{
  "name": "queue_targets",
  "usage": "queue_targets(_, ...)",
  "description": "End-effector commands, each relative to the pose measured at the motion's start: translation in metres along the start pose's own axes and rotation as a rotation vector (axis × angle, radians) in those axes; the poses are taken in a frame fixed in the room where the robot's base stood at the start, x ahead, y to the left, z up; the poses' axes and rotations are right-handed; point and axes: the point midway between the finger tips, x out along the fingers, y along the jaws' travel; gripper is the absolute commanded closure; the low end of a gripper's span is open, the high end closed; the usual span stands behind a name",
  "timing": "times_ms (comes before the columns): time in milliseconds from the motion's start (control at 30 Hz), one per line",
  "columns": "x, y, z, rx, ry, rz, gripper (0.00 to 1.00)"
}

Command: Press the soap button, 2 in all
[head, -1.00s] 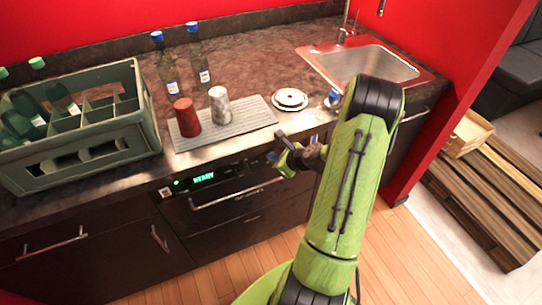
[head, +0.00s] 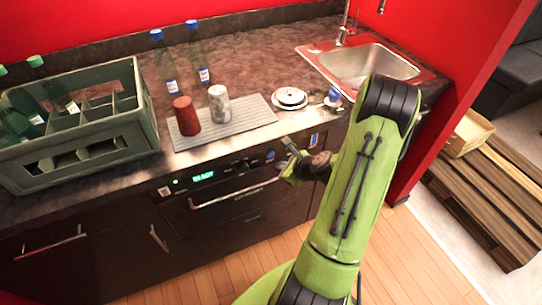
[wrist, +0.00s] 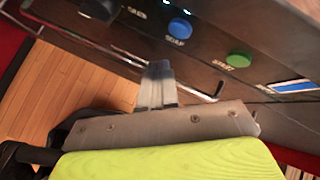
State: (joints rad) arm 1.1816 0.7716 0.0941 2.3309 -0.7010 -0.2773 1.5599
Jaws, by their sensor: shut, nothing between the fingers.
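The blue soap button (wrist: 180,28) is on the dark appliance front panel, with its label beside it in the wrist view. It also shows in the head view (head: 270,155), just left of my gripper. A green button (wrist: 238,60) sits to its right in the wrist view. My gripper (wrist: 158,68) is shut and empty, with its fingertips below and left of the blue button in that view. In the head view my gripper (head: 287,144) is in front of the panel, right of the blue button. Whether the fingers touch the panel cannot be told.
The panel has a lit green display (head: 203,176) and a handle (head: 238,193) below it. Floor in front is clear.

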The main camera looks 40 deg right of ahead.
Motion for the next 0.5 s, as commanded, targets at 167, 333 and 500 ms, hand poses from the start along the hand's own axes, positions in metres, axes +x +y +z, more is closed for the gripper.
queue_targets(167,-0.012,0.009,-0.011,0.003,0.001,0.0,1.0)
queue_targets(333,-0.019,0.014,-0.014,0.0,0.0,-0.001,1.0)
queue_targets(500,-0.019,0.014,-0.014,0.0,-0.001,0.0,1.0)
